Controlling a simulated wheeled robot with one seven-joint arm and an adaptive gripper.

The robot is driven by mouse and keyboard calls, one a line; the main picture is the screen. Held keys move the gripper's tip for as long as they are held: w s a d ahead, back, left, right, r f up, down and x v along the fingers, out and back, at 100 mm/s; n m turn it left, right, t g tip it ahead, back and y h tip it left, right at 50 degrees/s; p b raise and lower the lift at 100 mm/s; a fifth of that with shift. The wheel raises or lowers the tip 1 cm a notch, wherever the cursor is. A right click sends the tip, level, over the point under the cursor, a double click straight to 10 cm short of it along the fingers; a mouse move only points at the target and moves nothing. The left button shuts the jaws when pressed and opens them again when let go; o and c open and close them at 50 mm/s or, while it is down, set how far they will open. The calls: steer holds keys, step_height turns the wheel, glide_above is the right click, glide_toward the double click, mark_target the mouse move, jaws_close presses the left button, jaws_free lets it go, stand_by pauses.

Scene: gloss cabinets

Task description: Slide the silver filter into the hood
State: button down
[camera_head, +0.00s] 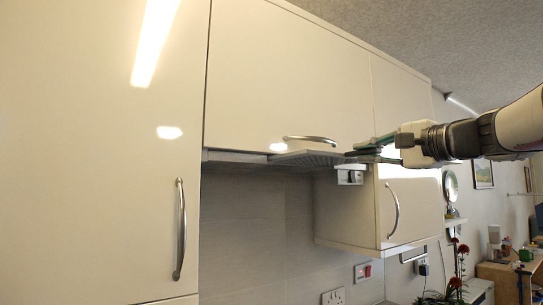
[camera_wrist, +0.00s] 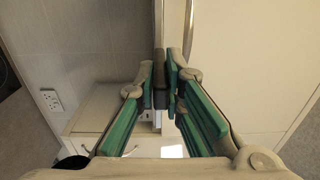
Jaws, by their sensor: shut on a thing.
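The silver filter (camera_head: 308,158) is a thin ribbed grey panel under the middle wall cabinet in the head view. It tilts slightly against the underside of the hood (camera_head: 232,157), a slim grey strip along the cabinet's bottom. My gripper (camera_head: 356,154) comes in from the right and is shut on the filter's right end. In the wrist view, the green-padded fingers of my gripper (camera_wrist: 164,88) close on a thin dark edge of the filter (camera_wrist: 158,70). How far the filter sits inside the hood is hidden.
The middle cabinet door (camera_head: 290,75) with a bar handle (camera_head: 310,139) is just above the filter. A lower wall cabinet (camera_head: 408,205) stands close below my gripper, with a small grey box (camera_head: 350,176) beside it. A tall cabinet (camera_head: 100,180) is at left. Below the hood is open room.

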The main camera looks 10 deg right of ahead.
mark_target(321, 159)
steer(key=shift+b+x, duration=0.9)
steer(key=shift+x, duration=6.55)
steer(key=c, duration=2.1)
jaws_free()
steer(key=shift+f, duration=0.2)
steer(key=o, duration=0.5)
steer(key=v, duration=1.2)
